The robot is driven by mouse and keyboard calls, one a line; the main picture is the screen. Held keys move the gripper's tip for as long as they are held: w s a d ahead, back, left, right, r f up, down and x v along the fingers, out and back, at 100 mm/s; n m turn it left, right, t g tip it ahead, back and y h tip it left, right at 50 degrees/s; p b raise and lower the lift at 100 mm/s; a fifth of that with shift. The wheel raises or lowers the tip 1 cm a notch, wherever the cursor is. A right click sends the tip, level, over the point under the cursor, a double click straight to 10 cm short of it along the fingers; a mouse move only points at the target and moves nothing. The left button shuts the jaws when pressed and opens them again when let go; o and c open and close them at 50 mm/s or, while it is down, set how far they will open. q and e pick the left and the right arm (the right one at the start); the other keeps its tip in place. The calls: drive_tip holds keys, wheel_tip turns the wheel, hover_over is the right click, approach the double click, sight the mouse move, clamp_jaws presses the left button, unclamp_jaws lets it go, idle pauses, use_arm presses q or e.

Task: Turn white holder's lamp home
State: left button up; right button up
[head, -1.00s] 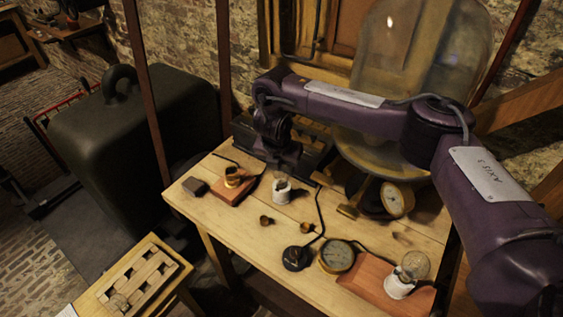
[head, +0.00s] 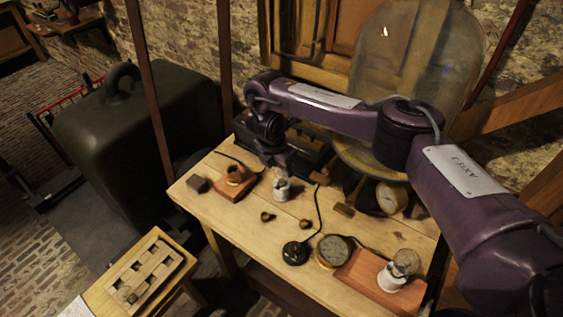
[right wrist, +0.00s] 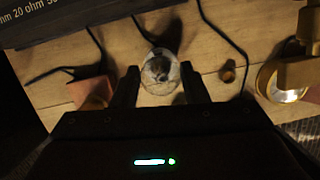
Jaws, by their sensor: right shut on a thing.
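A white holder (head: 281,194) with a clear glass lamp (head: 281,179) in it stands upright at the middle back of the wooden table. My right gripper (head: 279,170) reaches down over it from above and is shut on the lamp. In the right wrist view the lamp (right wrist: 160,73) sits between the two dark fingers and hides most of the holder. How far the lamp is turned in cannot be told. My left gripper is not in view.
A brass socket on a wooden block (head: 236,183) stands left of the holder. A large glass jar (head: 415,70) stands behind.

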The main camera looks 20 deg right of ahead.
drive_tip(key=shift+r+m+p, duration=0.1)
drive_tip(key=shift+m+p, duration=0.5)
drive_tip(key=shift+p, duration=0.05)
drive_tip(key=shift+m+g+p, duration=0.4)
drive_tip(key=shift+m+p, duration=0.4)
drive_tip(key=shift+m, duration=0.4)
drive_tip(key=shift+m+g+p, duration=0.3)
drive_tip(key=shift+m+p, duration=0.05)
drive_tip(key=shift+m, duration=0.65)
drive_tip(key=o, duration=1.2)
drive_tip(key=shift+h, duration=0.3)
